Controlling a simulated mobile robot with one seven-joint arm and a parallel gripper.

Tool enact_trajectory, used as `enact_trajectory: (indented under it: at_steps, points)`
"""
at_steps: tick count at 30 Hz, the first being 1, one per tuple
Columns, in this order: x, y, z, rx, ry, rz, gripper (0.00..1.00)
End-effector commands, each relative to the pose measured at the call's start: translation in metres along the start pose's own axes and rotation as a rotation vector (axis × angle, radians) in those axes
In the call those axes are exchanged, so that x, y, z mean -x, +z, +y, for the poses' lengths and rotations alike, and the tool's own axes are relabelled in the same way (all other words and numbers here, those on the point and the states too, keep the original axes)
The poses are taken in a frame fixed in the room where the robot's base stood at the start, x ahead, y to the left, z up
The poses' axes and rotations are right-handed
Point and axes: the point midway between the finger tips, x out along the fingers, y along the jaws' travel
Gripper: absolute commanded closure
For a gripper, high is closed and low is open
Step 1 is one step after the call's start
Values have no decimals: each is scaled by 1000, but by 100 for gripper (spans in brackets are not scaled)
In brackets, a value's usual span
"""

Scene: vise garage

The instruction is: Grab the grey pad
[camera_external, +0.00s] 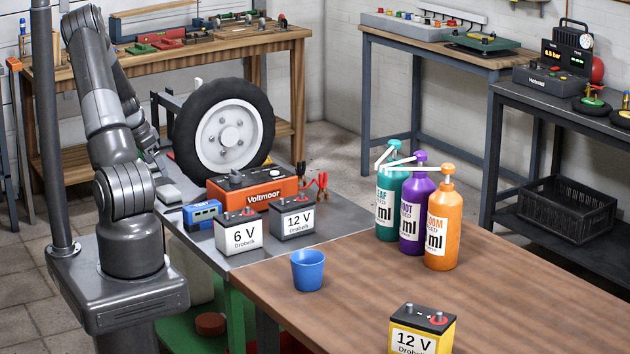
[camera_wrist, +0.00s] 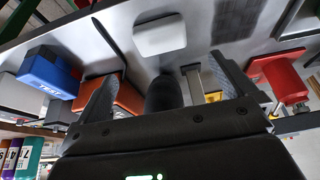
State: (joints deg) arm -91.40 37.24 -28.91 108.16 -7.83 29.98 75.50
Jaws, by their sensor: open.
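The grey pad (camera_wrist: 160,34) is a light, rounded rectangular block lying on the grey bench top, at the upper middle of the wrist view. In the external view a light grey block (camera_external: 168,192), apparently the same pad, shows beside my arm and left of the tyre. My gripper (camera_wrist: 168,86) is open, its two dark fingers spread wide in the wrist view. The pad lies beyond the fingertips, apart from them. A dark rounded shape shows between the fingers. In the external view my gripper is mostly hidden behind my arm.
A blue tester (camera_external: 202,214), an orange Voltmoor charger (camera_external: 253,190) and the wheel (camera_external: 224,135) stand close to the pad. A red object (camera_wrist: 280,78) is at the right in the wrist view. Two batteries, a blue cup (camera_external: 308,270) and three pump bottles stand farther right.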

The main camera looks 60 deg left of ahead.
Motion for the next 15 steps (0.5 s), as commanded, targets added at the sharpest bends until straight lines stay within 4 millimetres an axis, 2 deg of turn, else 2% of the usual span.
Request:
enact_trajectory:
  at_steps: [6, 15]
  points:
    - [-35, -1, 1, 1, 4, 0, 0]
    - [-54, -2, 0, 0, 2, 0, 0]
